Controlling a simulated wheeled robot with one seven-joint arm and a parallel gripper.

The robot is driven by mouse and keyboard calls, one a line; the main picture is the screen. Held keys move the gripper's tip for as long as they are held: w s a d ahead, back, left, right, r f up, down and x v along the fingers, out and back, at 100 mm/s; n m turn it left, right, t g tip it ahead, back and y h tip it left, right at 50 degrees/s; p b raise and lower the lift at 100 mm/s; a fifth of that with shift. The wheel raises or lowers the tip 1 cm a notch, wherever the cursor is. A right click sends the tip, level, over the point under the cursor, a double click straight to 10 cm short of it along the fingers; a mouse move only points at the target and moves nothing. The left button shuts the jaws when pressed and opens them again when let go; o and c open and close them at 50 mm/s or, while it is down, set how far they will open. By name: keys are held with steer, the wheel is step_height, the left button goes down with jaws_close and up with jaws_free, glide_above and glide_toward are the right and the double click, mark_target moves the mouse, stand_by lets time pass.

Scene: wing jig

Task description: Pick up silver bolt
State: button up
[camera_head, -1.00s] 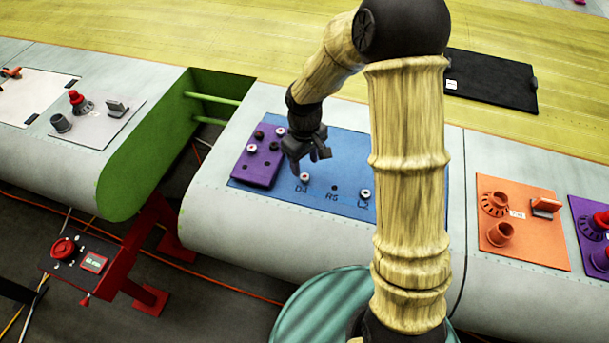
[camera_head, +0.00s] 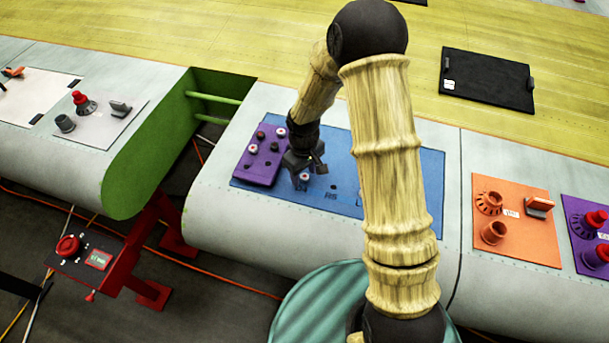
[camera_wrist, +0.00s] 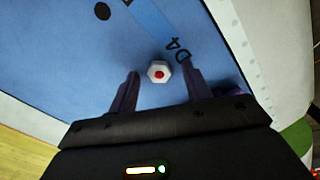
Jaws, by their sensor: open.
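A silver bolt with a hexagonal head and a red centre (camera_wrist: 159,71) stands on the blue mat (camera_head: 400,180), beside the printed label D4, in the wrist view. My gripper (camera_wrist: 162,82) is open and empty, with one finger on either side of the bolt's line.
A purple plate (camera_head: 258,165) with several bolts and holes lies just left of my gripper. An orange plate (camera_head: 515,225) with fittings is at the right. A black panel (camera_head: 487,80) lies at the back. The right part of the blue mat looks clear.

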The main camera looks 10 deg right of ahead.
mark_target(304, 175)
steer(key=shift+c, duration=0.2)
stand_by(0.3)
steer(key=c, duration=1)
steer(key=shift+r, duration=0.15)
step_height(304, 175, up, 10)
steer(key=b, duration=0.3)
